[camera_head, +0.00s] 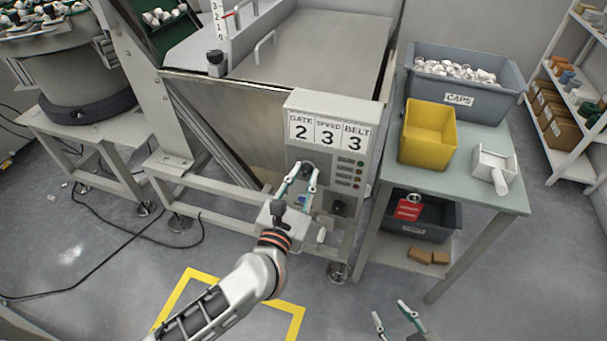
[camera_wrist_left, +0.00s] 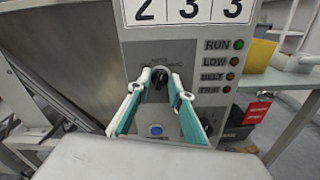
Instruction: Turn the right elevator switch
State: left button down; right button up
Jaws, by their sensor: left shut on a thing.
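The grey control panel (camera_head: 330,165) stands on the front of the machine, with a sign reading GATE 2, SPEED 3, BELT 3. A black rotary switch (camera_wrist_left: 160,77) sits at the upper left of its face; its label is too small to read. My left gripper (camera_head: 303,173) is at this switch, with its teal fingers (camera_wrist_left: 161,84) on either side of the knob, shut on it. A second black knob (camera_head: 340,206) sits lower right on the panel, partly covered in the left wrist view (camera_wrist_left: 207,122). My right gripper (camera_head: 390,310) is open and empty near the bottom edge, away from the panel.
A blue button (camera_wrist_left: 156,130) is below the switch. Indicator lamps (camera_wrist_left: 236,60) line the panel's right side. A green-topped table (camera_head: 480,160) stands to the right with a yellow bin (camera_head: 428,135) and a grey CAPS crate (camera_head: 465,97). Cables lie on the left floor.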

pick_arm(q)
jog(key=shift+r+m+p, duration=0.3)
jog(key=shift+m+p, duration=0.45)
jog(key=shift+m, duration=0.25)
jog(key=shift+m+p, duration=0.4)
jog(key=shift+f+m+p, duration=0.2)
jog(key=shift+m+p, duration=0.65)
jog(key=shift+m, duration=0.15)
jog(key=shift+f+m+p, duration=0.1)
jog(key=shift+m+p, duration=0.45)
jog(key=shift+m, duration=0.15)
pick_arm(e)
jog(key=shift+s+a+r, duration=0.1)
jog(key=shift+a+r, duration=0.1)
jog(key=shift+r, duration=0.45)
jog(key=shift+s+a+r, duration=0.1)
jog(key=shift+a+r, duration=0.15)
jog(key=shift+r, duration=0.45)
jog(key=shift+s+a+r, duration=0.1)
jog(key=shift+a+r, duration=0.1)
jog(key=shift+r, duration=0.45)
pick_arm(q)
jog(key=shift+f, duration=0.1)
pick_arm(e)
jog(key=shift+w+r, duration=0.3)
jog(key=shift+r, duration=0.05)
pick_arm(q)
jog(key=c, duration=1.8)
grip_release()
